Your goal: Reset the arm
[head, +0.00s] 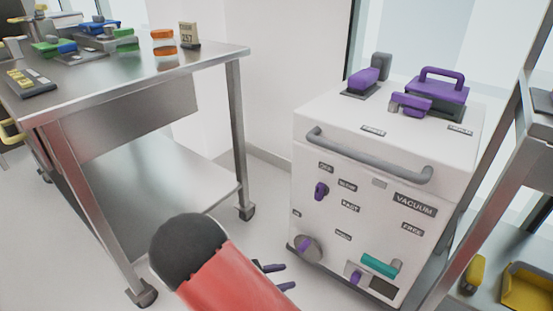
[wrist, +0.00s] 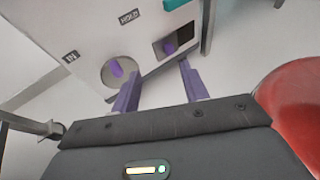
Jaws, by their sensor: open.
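My gripper (head: 283,277) shows in the head view as purple fingers low in the middle, partly hidden behind my red arm with its dark round joint. It is in front of and left of the lower part of the white vacuum machine (head: 310,215). In the wrist view, my gripper (wrist: 160,68) has two purple fingers spread apart with nothing between them. Beyond them is the machine's lower front, with a round dial (wrist: 117,72) and a dark recess with a purple knob (wrist: 171,46).
A steel table (head: 140,78) on wheeled legs stands at the left, with green, blue and orange items on top. The machine has a grey handle (head: 370,160) and a teal lever (head: 380,265). A shelf with yellow bins (head: 530,288) stands at the right. Some floor is clear between table and machine.

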